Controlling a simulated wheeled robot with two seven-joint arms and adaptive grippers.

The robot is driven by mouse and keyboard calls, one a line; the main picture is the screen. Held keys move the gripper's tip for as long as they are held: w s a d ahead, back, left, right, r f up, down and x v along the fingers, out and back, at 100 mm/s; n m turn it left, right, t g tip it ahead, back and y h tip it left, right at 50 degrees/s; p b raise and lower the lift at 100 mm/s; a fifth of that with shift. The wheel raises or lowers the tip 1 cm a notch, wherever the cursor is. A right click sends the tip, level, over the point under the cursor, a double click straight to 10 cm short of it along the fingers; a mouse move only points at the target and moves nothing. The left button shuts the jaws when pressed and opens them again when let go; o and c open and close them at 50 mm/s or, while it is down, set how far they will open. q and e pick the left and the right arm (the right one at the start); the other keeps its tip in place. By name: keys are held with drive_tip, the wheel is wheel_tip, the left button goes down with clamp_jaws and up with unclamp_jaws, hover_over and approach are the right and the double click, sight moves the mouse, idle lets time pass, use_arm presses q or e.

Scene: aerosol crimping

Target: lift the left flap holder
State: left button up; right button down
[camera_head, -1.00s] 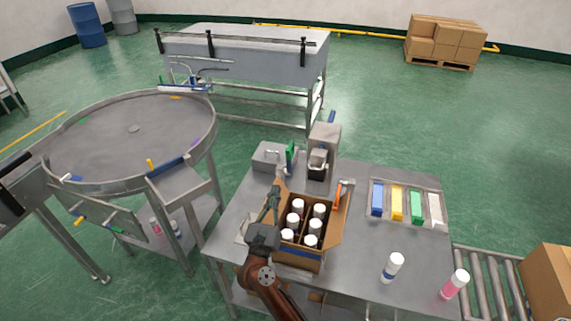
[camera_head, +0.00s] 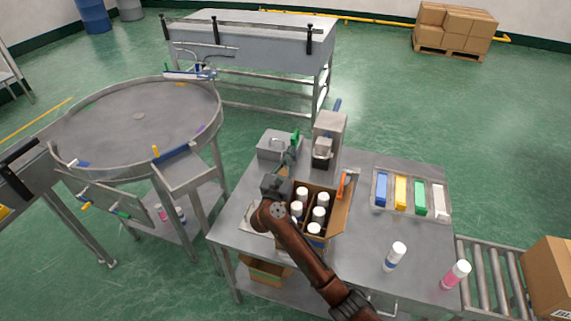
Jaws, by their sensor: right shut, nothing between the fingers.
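An open cardboard box (camera_head: 316,233) holding several white-capped cans stands on the grey table. An orange clip-like holder (camera_head: 343,184) sits at its right flap. A small green piece (camera_head: 296,137) stands behind the box, beside a grey metal block; I cannot tell whether it is the left flap holder. My right gripper (camera_head: 289,156) is shut and empty, above the box's far left corner, its tips just below the green piece in the picture. I cannot tell whether they touch. My right gripper and arm hide much of the box's left side. My left gripper is out of view.
A grey press-like machine (camera_head: 328,140) stands behind the box, next to the grey block (camera_head: 278,146). A tray (camera_head: 411,211) of coloured blocks lies at right. A round turntable (camera_head: 140,125) is at left.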

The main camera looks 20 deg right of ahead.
sight(293, 142)
drive_tip(key=shift+w+d+r, duration=0.15)
drive_tip(key=shift+w+d, duration=0.15)
drive_tip(key=shift+w, duration=0.1)
drive_tip(key=w+d+r+g+y+p, duration=0.1)
drive_tip(key=p, duration=0.5)
drive_tip(key=w+d+r+g+y+p, duration=0.1)
drive_tip(key=w+g+p, duration=0.1)
drive_tip(key=p, duration=0.4)
drive_tip(key=shift+w+d+r, duration=0.1)
drive_tip(key=shift+w+r, duration=0.05)
drive_tip(key=shift+w+d+f+g+y+p, duration=0.1)
drive_tip(key=shift+w+f+g+y+p, duration=0.2)
drive_tip(key=shift+g+p, duration=0.3)
drive_tip(key=shift+f, duration=0.1)
drive_tip(key=shift+s, duration=0.15)
drive_tip(key=v, duration=0.7)
drive_tip(key=shift+s, duration=0.15)
